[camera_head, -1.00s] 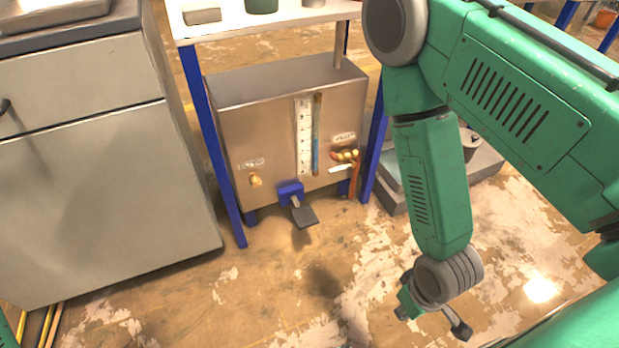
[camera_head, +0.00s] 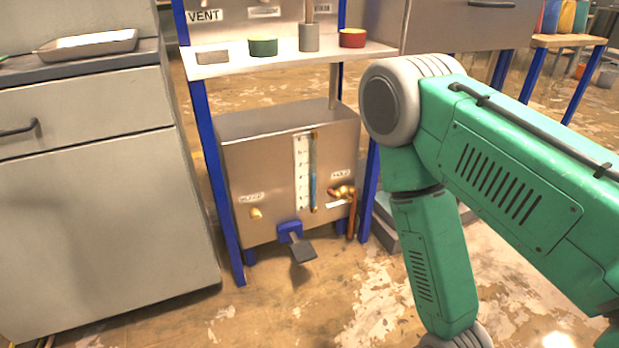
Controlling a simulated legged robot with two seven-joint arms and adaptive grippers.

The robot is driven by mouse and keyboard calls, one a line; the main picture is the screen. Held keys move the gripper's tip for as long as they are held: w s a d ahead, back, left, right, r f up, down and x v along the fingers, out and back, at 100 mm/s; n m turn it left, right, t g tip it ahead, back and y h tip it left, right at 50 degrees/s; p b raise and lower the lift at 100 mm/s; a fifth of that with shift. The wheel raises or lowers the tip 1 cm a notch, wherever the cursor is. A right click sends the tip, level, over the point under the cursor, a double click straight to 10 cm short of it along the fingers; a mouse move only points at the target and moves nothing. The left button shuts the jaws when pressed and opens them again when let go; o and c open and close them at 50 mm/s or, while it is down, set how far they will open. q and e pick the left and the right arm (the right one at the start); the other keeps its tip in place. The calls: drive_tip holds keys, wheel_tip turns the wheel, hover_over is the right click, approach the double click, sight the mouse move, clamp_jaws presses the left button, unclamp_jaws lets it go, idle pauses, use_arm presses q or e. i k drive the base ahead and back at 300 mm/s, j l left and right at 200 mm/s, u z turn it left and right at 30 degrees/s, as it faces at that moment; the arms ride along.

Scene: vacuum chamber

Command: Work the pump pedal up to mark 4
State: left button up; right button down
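The pump is a metal box (camera_head: 245,175) under a shelf between blue legs. Its pedal (camera_head: 301,250) is a dark plate on a blue bracket (camera_head: 290,231) at the lower front, standing off the floor. A white scale (camera_head: 302,172) with a gauge tube (camera_head: 313,175) is on the front face; the tube shows blue in its lower part. The mark numbers are too small to read. A brass fitting (camera_head: 255,213) is at the left and a brass valve (camera_head: 343,191) at the right. My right arm reaches down right of the pump; its gripper is below the frame. My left gripper is not in view.
A grey cabinet (camera_head: 90,220) stands close on the left with a metal tray (camera_head: 88,45) on top. The floor before the pedal is clear.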

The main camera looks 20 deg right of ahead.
sight(303, 251)
drive_tip(key=i+l, duration=0.2)
drive_tip(key=i, duration=0.2)
drive_tip(key=i+l, duration=0.45)
drive_tip(key=i, duration=0.3)
